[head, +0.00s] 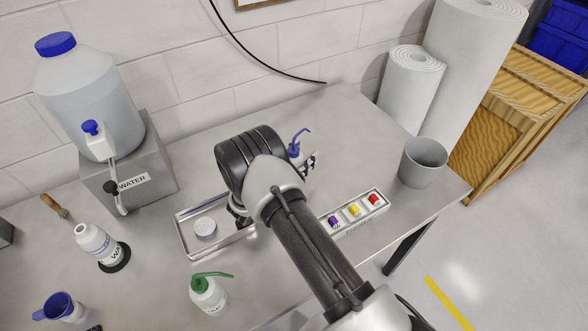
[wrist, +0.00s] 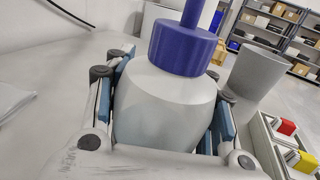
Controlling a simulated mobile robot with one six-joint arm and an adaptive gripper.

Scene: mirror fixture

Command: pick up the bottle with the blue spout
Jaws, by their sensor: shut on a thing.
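The bottle with the blue spout (wrist: 165,105) fills the middle of the wrist view, upright, with a white body and a blue cap. In the head view only its blue spout and cap (head: 295,150) show clearly; my arm hides most of its body. My gripper (wrist: 168,120) is shut on the bottle, with blue finger pads on both sides of the body. In the head view a fingertip of my gripper (head: 309,162) shows beside the cap. I cannot tell whether the bottle's base touches the table.
A tray (head: 187,238) with a round white lid lies left of my arm. A green-spouted bottle (head: 209,296) stands in front. A button box (head: 357,211) and a grey cup (head: 423,162) are to the right. A water jug (head: 90,95) stands on a metal box at left.

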